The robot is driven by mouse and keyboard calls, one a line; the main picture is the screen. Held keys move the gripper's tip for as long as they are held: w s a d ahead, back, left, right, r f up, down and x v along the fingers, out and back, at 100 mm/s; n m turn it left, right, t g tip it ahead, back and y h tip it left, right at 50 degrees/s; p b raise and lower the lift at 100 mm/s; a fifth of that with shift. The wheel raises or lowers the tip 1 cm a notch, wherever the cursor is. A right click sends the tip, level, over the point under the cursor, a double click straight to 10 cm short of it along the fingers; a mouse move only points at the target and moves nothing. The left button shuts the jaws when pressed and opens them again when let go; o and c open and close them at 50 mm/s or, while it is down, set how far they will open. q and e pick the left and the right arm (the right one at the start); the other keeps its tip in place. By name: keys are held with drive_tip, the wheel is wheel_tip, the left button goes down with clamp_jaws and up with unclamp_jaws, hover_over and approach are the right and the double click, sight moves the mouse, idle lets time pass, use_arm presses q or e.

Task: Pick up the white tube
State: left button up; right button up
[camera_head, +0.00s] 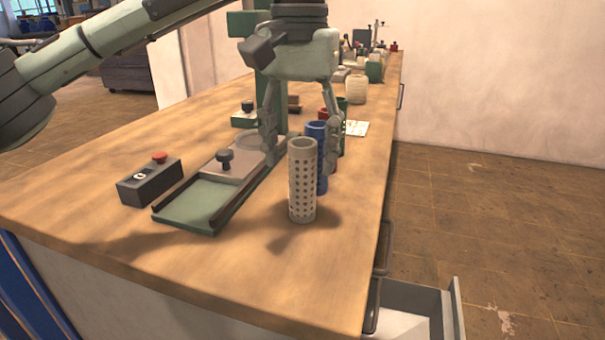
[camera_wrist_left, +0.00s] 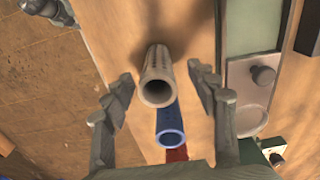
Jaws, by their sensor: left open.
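The white tube (camera_head: 302,182) is a perforated off-white cylinder standing upright on the wooden bench near its right edge. In the left wrist view the white tube (camera_wrist_left: 158,78) shows its open round top. A blue tube (camera_head: 317,150) stands close behind it, and the blue tube (camera_wrist_left: 170,124) also shows in the left wrist view. My left gripper (camera_head: 300,170) points down with its fingers spread around the tubes' upper part in the head view. In the wrist view the open left gripper (camera_wrist_left: 158,84) has a finger on either side of the white tube, apart from it. My right gripper is not seen.
A green tray with a sliding plate (camera_head: 195,203) and a black box with a red button (camera_head: 150,182) lie to the left. Red and green tubes stand behind the blue one. An open drawer (camera_head: 410,312) juts out at lower right. The bench front is clear.

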sight(303, 186)
use_arm(q)
drive_tip(key=f, duration=0.5)
drive_tip(key=shift+d+f, duration=0.2)
drive_tip(key=shift+f, duration=0.2)
drive_tip(key=c, duration=1.1)
